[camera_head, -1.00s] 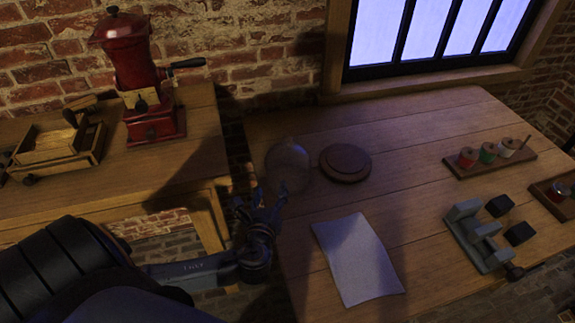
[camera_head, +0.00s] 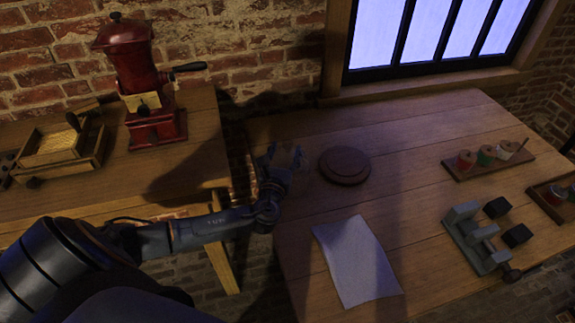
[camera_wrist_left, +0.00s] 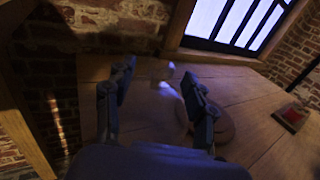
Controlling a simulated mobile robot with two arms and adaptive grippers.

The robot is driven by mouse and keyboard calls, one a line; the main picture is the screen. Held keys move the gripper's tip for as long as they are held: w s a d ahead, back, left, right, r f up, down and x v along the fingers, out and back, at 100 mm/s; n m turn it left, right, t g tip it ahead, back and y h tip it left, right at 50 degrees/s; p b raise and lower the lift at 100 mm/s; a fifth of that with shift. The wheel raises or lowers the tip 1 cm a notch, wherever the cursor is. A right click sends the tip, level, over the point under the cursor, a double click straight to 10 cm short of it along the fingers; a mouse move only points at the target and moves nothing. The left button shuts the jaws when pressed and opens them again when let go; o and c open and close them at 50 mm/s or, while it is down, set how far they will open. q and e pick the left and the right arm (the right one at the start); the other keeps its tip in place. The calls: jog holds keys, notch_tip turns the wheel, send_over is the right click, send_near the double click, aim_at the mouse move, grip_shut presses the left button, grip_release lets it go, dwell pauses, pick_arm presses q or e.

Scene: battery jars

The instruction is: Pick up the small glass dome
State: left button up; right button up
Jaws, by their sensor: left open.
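The small glass dome is clear and hard to make out. In the left wrist view the dome (camera_wrist_left: 158,97) shows as faint glints between the two fingers. In the head view it is mostly lost behind and between the fingers of my left gripper (camera_head: 283,157). My left gripper is open, its fingers on either side of the dome at the table's left end; I cannot tell whether they touch it. The round dark wooden base (camera_head: 345,165) lies just right of the gripper. My right gripper is not in view.
A sheet of paper (camera_head: 358,262) lies nearer on the table. A rack of spools (camera_head: 488,158), a grey metal tool (camera_head: 476,240) and black blocks are at the right. A red grinder (camera_head: 150,95) and a wooden tray (camera_head: 60,150) stand on the left table.

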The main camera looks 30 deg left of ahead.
aim_at(288, 145)
pick_arm(q)
jog(key=shift+x, duration=1.55)
grip_shut()
jog(key=shift+r, duration=0.1)
